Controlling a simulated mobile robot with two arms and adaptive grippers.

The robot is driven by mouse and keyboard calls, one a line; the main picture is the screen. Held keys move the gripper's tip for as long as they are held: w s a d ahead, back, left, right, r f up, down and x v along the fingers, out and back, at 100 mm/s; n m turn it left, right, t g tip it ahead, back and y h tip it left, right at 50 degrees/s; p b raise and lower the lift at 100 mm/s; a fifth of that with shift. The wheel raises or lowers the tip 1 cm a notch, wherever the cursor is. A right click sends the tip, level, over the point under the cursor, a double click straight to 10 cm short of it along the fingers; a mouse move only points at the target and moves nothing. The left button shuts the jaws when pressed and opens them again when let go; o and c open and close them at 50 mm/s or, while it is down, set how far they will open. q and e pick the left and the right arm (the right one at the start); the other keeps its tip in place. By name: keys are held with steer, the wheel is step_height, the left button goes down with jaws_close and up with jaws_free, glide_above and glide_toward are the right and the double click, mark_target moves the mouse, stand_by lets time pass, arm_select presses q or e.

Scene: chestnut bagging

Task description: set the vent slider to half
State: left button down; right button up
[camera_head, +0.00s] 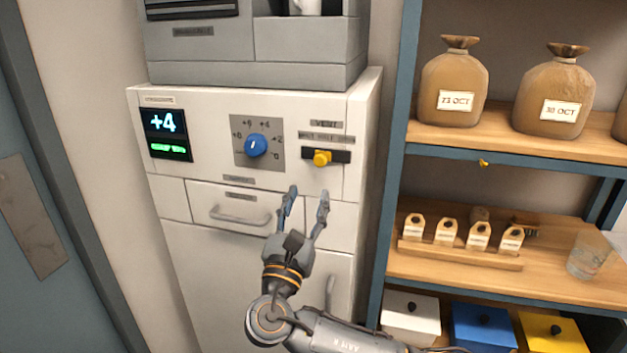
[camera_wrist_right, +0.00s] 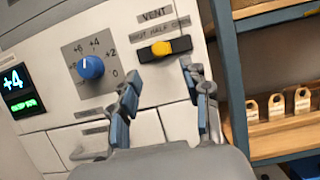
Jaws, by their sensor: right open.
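The vent slider is a yellow knob (camera_head: 321,158) in a dark horizontal slot under the VENT label on the white cabinet's (camera_head: 210,172) upper right panel. It sits left of the slot's middle in the head view. In the right wrist view the yellow knob (camera_wrist_right: 161,48) is near the middle, and the label strip above it appears to read shut, half, open. My right gripper (camera_head: 306,192) is open and empty, below the slider and apart from it; its fingers (camera_wrist_right: 160,85) point up toward the panel. My left gripper is not in view.
A blue dial (camera_head: 255,145) is left of the slider, and a display (camera_head: 167,134) reads +4. A drawer handle (camera_head: 240,215) lies below. A blue shelf post (camera_head: 393,150) stands close on the right. Sacks (camera_head: 453,85) and small tags (camera_head: 446,232) fill the shelves.

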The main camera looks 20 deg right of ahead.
steer(key=v, duration=0.2)
steer(key=shift+s+a+f, duration=0.1)
steer(key=shift+s+a, duration=0.05)
steer(key=shift+s, duration=0.15)
